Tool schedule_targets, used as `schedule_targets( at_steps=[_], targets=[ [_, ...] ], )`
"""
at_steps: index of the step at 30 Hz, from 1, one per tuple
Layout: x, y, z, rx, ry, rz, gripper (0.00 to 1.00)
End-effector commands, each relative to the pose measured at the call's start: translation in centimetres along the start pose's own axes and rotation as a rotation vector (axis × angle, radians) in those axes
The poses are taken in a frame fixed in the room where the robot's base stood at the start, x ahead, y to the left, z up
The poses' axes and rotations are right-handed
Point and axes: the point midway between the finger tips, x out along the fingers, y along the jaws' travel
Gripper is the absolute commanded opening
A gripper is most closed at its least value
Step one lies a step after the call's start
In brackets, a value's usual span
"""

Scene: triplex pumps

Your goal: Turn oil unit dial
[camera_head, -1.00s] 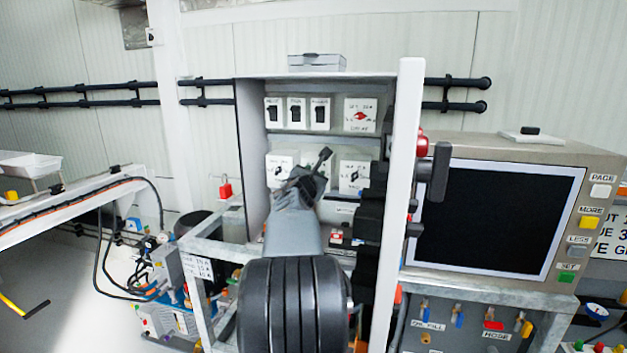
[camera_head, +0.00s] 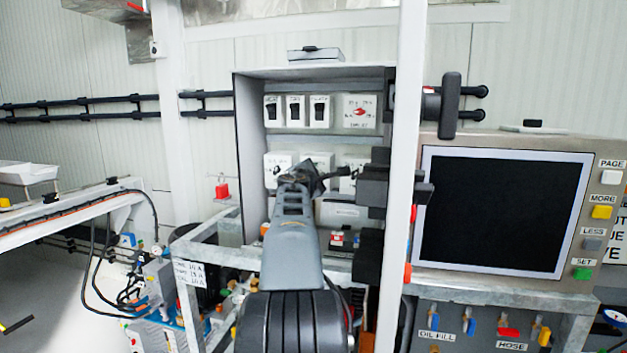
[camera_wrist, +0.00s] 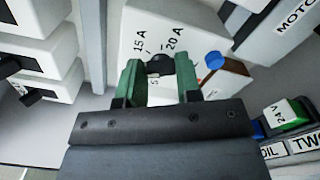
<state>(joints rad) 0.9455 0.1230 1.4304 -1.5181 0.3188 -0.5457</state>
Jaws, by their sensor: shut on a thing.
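A white unit (camera_wrist: 195,30) with a black dial (camera_wrist: 160,65) fills the upper middle of the wrist view. Its face has the marks "15 A" and "20 A" around the dial. I cannot read which unit it is. My gripper (camera_wrist: 159,76) has its two green fingers shut on the dial, one on each side. In the head view my gripper (camera_head: 312,178) is at the lower row of units in the grey cabinet (camera_head: 250,150). My own arm hides the dial and most of its unit there.
A lower-row unit (camera_head: 278,165) stands left of my gripper. Switch units (camera_head: 295,111) and a unit with a red dial (camera_head: 360,111) sit above. A white post (camera_head: 402,200) and a monitor (camera_head: 505,212) stand to the right.

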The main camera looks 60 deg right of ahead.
Motion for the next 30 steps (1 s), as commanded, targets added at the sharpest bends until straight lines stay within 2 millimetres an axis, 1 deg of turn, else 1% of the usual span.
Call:
schedule_targets(
  at_steps=[7, 20, 21, 28, 30],
  targets=[
    [0.02, -0.06, -0.03, 0.048, 0.0, 0.0, 0.08],
    [0.01, -0.02, 0.0, 0.055, 0.0, 0.0, 0.08],
    [0.01, -0.02, 0.0, 0.054, 0.0, 0.0, 0.35],
    [0.01, -0.02, 0.0, 0.054, 0.0, 0.0, 0.57],
    [0.01, -0.02, 0.0, 0.054, 0.0, 0.0, 0.57]
  ],
)
